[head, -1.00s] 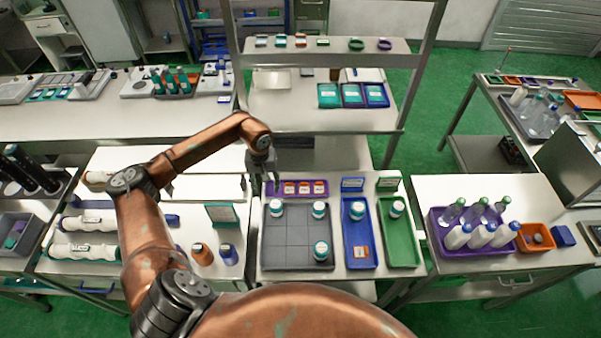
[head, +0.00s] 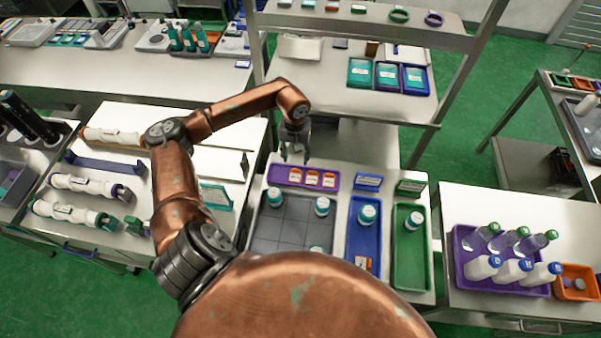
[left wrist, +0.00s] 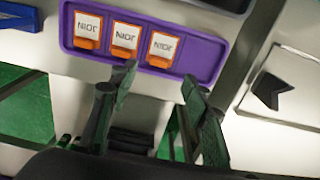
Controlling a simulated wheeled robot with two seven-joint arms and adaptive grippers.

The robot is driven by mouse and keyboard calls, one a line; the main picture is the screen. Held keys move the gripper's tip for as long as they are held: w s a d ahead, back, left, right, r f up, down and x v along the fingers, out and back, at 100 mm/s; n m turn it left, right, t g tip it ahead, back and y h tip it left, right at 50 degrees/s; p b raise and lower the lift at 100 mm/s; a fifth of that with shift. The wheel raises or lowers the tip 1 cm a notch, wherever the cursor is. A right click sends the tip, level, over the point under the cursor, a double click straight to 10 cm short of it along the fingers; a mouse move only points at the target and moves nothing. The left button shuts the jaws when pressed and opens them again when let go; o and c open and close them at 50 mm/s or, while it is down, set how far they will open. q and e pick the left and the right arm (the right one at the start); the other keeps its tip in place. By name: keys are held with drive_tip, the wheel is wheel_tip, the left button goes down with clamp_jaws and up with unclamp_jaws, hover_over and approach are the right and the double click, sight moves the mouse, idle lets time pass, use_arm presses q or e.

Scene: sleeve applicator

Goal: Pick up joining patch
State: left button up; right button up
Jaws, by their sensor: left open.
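Three joining patches, white labels with orange edges, lie in a row in a purple tray (head: 277,172) at the back of the middle table. They are the left (head: 295,175), middle (head: 312,178) and right patch (head: 329,181) in the head view. The left wrist view shows them upside down: one patch (left wrist: 88,30), another (left wrist: 125,40) and a third (left wrist: 163,48). My left gripper (head: 294,158) is open and empty by the tray's back edge. In the left wrist view its fingertips (left wrist: 158,74) show just short of the tray and apart. My right gripper is out of view.
A grey gridded tray (head: 285,235) with jars is in front of the purple tray. A blue tray (head: 362,240) and a green tray (head: 410,255) stand right of it, with small signs behind. A shelf post (head: 470,70) rises at the right.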

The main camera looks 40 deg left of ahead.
sight(296, 170)
use_arm(q)
drive_tip(key=shift+f, duration=0.5)
wheel_tip(296, 170, down, 2)
drive_tip(key=shift+f, duration=0.15)
drive_tip(key=shift+w+a+f+p, duration=0.1)
drive_tip(key=shift+f+p, duration=0.3)
drive_tip(key=shift+f, duration=0.8)
drive_tip(key=shift+w+f+p, duration=0.1)
drive_tip(key=shift+f+p, duration=0.25)
drive_tip(key=shift+f, duration=0.8)
drive_tip(key=shift+c, duration=0.4)
drive_tip(key=shift+s, duration=0.1)
drive_tip(key=c, duration=0.8)
